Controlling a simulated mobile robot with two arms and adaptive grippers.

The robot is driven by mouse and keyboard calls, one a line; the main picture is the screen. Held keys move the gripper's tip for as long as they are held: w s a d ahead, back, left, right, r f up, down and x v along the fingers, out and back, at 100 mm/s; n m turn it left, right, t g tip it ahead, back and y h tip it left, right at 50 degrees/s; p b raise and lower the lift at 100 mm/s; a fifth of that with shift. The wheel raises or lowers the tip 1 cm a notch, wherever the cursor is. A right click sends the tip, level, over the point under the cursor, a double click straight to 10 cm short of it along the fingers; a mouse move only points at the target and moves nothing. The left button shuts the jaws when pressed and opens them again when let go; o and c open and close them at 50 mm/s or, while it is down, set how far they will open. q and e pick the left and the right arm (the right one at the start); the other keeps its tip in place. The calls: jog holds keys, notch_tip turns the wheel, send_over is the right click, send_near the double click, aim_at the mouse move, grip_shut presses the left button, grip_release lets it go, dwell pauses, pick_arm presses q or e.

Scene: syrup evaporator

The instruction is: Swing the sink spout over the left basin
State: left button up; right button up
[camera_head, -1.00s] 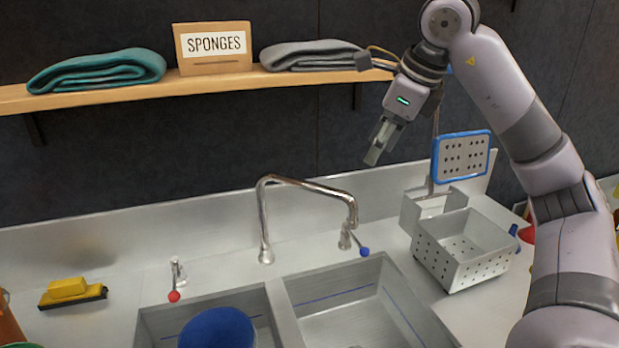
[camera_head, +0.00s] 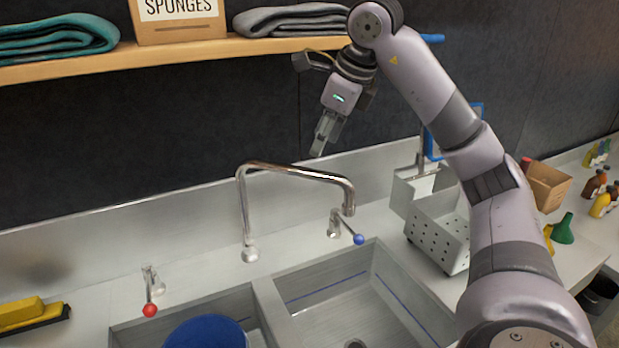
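The steel sink spout (camera_head: 300,172) rises from its base behind the divider and reaches right, its tip hanging over the back of the right basin (camera_head: 345,305). The left basin (camera_head: 255,322) holds a blue round object (camera_head: 207,334). My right gripper (camera_head: 320,148) points down just above and behind the spout's horizontal arm, apart from it as far as I can see. Its fingers look close together, but I cannot tell whether they are shut. My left gripper is not in view.
A red-knobbed tap (camera_head: 150,308) and a blue-knobbed tap (camera_head: 357,238) flank the spout. A perforated steel basket (camera_head: 438,240) stands right of the sink. The wooden shelf (camera_head: 180,55) with folded cloths and a SPONGES box (camera_head: 180,22) is above.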

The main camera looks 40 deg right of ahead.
aim_at(308, 170)
jog(key=x, duration=0.8)
jog(key=shift+w+f+p, duration=0.15)
jog(key=shift+f+p, duration=0.1)
jog(key=shift+p, duration=0.05)
jog(key=shift+w+f, duration=0.25)
jog(key=shift+f, duration=0.05)
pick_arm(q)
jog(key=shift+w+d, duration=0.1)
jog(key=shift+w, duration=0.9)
pick_arm(e)
jog(key=shift+s, duration=0.1)
jog(key=shift+c, duration=0.4)
grip_shut()
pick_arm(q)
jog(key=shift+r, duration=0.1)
